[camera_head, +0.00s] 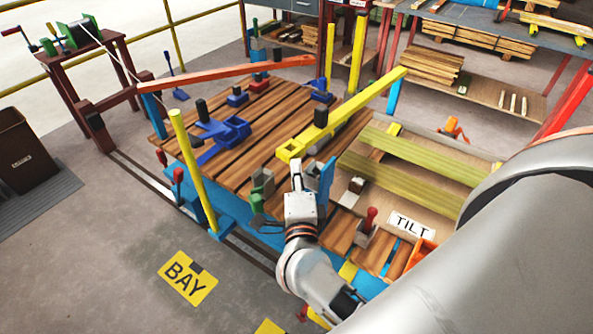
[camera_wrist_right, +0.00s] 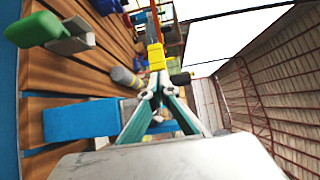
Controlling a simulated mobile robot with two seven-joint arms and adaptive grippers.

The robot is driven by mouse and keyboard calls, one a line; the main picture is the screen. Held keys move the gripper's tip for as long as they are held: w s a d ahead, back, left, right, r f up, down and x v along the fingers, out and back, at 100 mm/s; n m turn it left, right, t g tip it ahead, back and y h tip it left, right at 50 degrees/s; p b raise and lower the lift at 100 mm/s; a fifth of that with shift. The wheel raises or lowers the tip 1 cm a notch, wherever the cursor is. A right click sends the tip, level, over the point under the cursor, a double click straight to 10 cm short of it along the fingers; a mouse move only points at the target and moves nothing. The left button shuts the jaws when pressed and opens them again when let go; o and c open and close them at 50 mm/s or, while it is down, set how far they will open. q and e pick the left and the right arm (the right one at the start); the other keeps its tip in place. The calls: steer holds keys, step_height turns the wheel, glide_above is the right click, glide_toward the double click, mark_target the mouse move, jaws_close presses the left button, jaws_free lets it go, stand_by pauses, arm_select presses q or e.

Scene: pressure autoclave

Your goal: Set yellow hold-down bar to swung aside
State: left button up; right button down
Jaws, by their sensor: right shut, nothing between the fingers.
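The yellow hold-down bar (camera_head: 345,112) slants across the slatted wooden table, from its near-left boxy end up to the far right, with a dark upright knob on it. In the right wrist view its yellow end (camera_wrist_right: 156,56) shows just beyond the fingertips. My right gripper (camera_head: 295,163) is just below and in front of the bar's near end. Its fingers (camera_wrist_right: 154,84) are shut with nothing between them. I cannot tell whether the fingertips touch the bar. My left gripper is not in view.
An orange bar (camera_head: 225,73) and blue clamps (camera_head: 222,130) lie across the table. A yellow post (camera_head: 192,170) stands at its left edge. A green-handled clamp (camera_head: 259,200) and a blue upright plate (camera_head: 327,180) flank my right gripper. A red-knobbed lever (camera_head: 368,220) stands near the TILT sign.

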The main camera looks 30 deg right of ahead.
steer(key=w+a+b, duration=0.1)
steer(key=w+a, duration=0.1)
steer(key=w, duration=1.1)
steer(key=w+a+b, duration=0.1)
steer(key=w, duration=1.2)
steer(key=shift+w+a, duration=0.2)
steer(key=shift+a, duration=0.2)
step_height(320, 180, up, 10)
